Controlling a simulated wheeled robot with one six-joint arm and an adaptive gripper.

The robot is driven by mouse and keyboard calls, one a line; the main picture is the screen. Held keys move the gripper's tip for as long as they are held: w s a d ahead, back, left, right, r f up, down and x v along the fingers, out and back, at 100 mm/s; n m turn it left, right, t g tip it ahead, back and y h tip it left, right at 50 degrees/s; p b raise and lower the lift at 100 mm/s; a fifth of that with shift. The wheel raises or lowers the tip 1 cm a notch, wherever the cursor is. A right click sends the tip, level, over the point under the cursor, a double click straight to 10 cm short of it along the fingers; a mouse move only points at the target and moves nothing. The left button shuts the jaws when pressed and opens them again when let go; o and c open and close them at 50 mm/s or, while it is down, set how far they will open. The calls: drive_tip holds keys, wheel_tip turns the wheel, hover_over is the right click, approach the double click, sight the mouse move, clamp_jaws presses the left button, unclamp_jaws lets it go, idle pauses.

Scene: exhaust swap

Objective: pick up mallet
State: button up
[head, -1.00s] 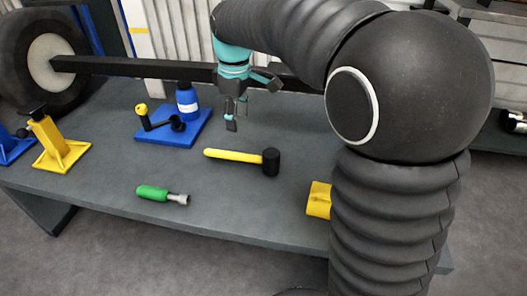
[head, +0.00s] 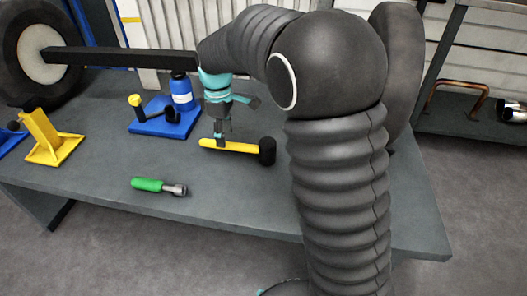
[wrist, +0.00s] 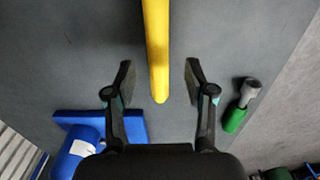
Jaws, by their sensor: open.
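The mallet (head: 244,147) lies on the grey table, with a yellow handle pointing left and a black head (head: 267,151) at the right. In the wrist view its yellow handle (wrist: 157,45) runs down from the top edge and ends between the fingers; its head is out of that view. My gripper (head: 221,143) is at the handle, left of its middle. In the wrist view my gripper (wrist: 160,85) is open, one finger on each side of the handle, with gaps on both sides.
A green-handled tool (head: 159,187) lies nearer the table's front edge. A blue jack (head: 166,118) with a blue bottle body stands behind my gripper. A yellow stand (head: 47,140) is at the left. A dark bar (head: 120,58) crosses behind.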

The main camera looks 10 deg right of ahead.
sight(237, 148)
wheel_tip(237, 148, down, 5)
drive_tip(key=shift+w+d+f, duration=0.1)
idle(0.3)
clamp_jaws()
